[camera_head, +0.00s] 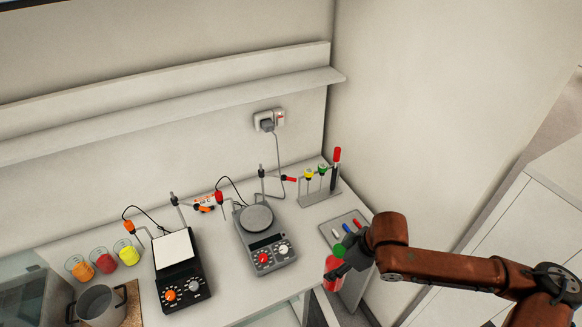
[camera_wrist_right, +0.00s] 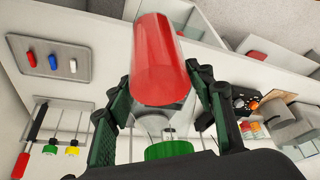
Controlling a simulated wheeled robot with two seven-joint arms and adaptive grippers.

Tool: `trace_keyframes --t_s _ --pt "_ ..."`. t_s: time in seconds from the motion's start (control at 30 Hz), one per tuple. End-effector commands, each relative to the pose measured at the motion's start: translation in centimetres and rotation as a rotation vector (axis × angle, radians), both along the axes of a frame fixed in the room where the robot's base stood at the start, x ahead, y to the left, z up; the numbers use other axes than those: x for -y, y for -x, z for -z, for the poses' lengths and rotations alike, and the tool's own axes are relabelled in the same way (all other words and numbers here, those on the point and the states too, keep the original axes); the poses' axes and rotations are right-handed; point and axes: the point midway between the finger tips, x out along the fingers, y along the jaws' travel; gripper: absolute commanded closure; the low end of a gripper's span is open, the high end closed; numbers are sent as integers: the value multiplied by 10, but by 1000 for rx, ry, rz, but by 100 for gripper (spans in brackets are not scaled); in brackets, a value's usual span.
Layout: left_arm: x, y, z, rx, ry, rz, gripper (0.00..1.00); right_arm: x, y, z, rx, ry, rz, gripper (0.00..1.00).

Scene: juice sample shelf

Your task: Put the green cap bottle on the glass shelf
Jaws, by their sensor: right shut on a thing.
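My right gripper (camera_head: 350,262) is shut around a clear bottle holding red juice (camera_head: 332,272), near the front right of the counter. The bottle's green cap (camera_head: 340,250) shows above the gripper. In the right wrist view the red body (camera_wrist_right: 163,58) sticks out between the fingers of the right gripper (camera_wrist_right: 160,100), and the green cap (camera_wrist_right: 168,150) is at the palm side. My left gripper is not in view.
Two hotplate stirrers (camera_head: 182,288) (camera_head: 268,243) stand on the counter. Left are three juice glasses (camera_head: 104,263) and a pot (camera_head: 100,303). A rack with coloured caps (camera_head: 320,197) stands at the back right. A grey tray (camera_head: 330,234) with small coloured pieces lies near my gripper.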

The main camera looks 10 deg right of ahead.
Motion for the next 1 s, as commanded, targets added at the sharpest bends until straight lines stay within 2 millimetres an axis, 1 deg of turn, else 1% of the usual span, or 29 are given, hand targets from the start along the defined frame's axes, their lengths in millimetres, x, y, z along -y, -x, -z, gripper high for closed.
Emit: trace_keyframes --t_s 0.03,0.17,0.3,0.5,0.6,0.7,1.0 --pt "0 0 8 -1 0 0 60 -1 -3 7 0 -4 32 96" --pt "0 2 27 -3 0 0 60 3 -16 26 0 -4 190 96" --pt "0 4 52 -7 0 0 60 10 -35 46 1 -6 423 96" --pt "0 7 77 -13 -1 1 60 19 -56 64 2 -6 731 96" --pt "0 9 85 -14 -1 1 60 23 -62 69 3 -5 836 96" --pt "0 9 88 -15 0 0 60 25 -65 71 2 -4 901 96" --pt "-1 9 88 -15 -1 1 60 26 -66 70 1 -6 931 96"
